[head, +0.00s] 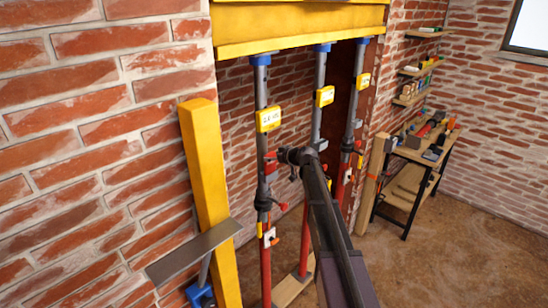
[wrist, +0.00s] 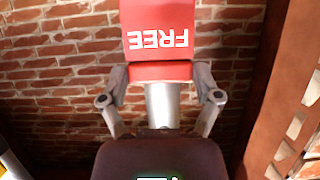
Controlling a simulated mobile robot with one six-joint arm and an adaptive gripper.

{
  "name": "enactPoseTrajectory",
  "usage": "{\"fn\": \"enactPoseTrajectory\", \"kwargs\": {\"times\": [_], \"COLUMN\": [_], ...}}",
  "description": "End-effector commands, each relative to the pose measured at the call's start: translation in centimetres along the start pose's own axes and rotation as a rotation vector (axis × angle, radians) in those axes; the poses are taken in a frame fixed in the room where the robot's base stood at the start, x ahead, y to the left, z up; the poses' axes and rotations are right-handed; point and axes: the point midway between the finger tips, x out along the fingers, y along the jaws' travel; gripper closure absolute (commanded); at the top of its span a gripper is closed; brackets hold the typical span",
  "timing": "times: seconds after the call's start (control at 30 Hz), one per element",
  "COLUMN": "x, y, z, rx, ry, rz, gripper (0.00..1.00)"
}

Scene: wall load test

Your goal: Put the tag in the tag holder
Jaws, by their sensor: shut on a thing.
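My gripper (wrist: 161,72) is shut on a red tag (wrist: 160,30), with one grey finger on each side of its red lower block. The tag's face reads "FREE" in white, upside down in the wrist view. In the head view my gripper (head: 279,158) is beside the left steel prop, at about mid-height. A small red patch at the fingertips there looks like the tag. I cannot clearly make out the tag holder. A small red-and-white piece (head: 270,237) sits low on the left prop; I cannot tell what it is.
Three props (head: 262,90) stand under a yellow beam (head: 300,30), with yellow gauges on them. A yellow post (head: 205,190) and a grey plate (head: 190,252) stand left. A workbench (head: 420,158) with tools is at right.

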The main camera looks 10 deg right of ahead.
Motion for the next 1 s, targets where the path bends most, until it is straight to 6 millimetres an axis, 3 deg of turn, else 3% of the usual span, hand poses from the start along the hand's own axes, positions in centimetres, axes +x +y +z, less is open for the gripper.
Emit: {"fn": "enactPoseTrajectory", "kwargs": {"times": [1.0], "x": [0.5], "y": [0.0], "z": [1.1], "rx": [0.000], "ry": [0.000], "rz": [0.000], "gripper": [0.62]}}
